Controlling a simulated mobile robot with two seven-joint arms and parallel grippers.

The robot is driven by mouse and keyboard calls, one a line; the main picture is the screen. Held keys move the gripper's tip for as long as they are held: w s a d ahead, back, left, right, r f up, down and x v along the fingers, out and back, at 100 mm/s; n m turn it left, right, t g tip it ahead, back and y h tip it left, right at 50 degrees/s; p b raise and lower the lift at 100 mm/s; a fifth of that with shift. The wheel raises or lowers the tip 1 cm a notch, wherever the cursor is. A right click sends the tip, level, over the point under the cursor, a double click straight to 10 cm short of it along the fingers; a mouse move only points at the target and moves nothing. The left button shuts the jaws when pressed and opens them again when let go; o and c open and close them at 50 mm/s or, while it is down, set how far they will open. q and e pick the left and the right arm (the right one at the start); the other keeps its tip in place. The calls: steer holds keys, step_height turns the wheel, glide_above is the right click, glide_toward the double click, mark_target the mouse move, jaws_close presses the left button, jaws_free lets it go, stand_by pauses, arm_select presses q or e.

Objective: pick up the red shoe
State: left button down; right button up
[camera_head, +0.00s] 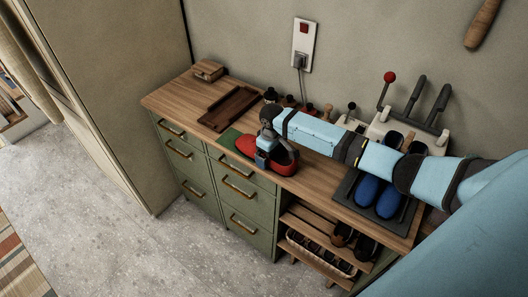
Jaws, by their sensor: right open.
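The red shoe (245,147) lies on the wooden bench top (178,97), partly over a green mat (229,136). My right arm reaches in from the right across the bench. My right gripper (264,158) points down at the shoe and covers its middle. The gripper is open, and its fingertips are at the shoe's opening; I cannot tell whether they touch it. My left gripper is not in view.
A dark wooden tray (231,107) and a small wooden box (208,70) stand to the left. Small bottles and pegs line the wall. Blue shoes (368,189) sit on a dark mat at the right. A lever with a red knob (389,77) rises behind my arm.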

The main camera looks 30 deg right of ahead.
steer(key=c, duration=1.1)
steer(key=shift+o, duration=0.2)
steer(key=shift+r, duration=0.1)
step_height(320, 180, up, 20)
steer(key=b, duration=0.1)
steer(key=s+a+m+p, duration=0.2)
steer(key=s+a+m, duration=0.1)
steer(key=s+a, duration=0.8)
steer(key=shift+s+a+f+m, duration=0.35)
steer(key=shift+a+f+m, duration=0.1)
steer(key=shift+a, duration=0.25)
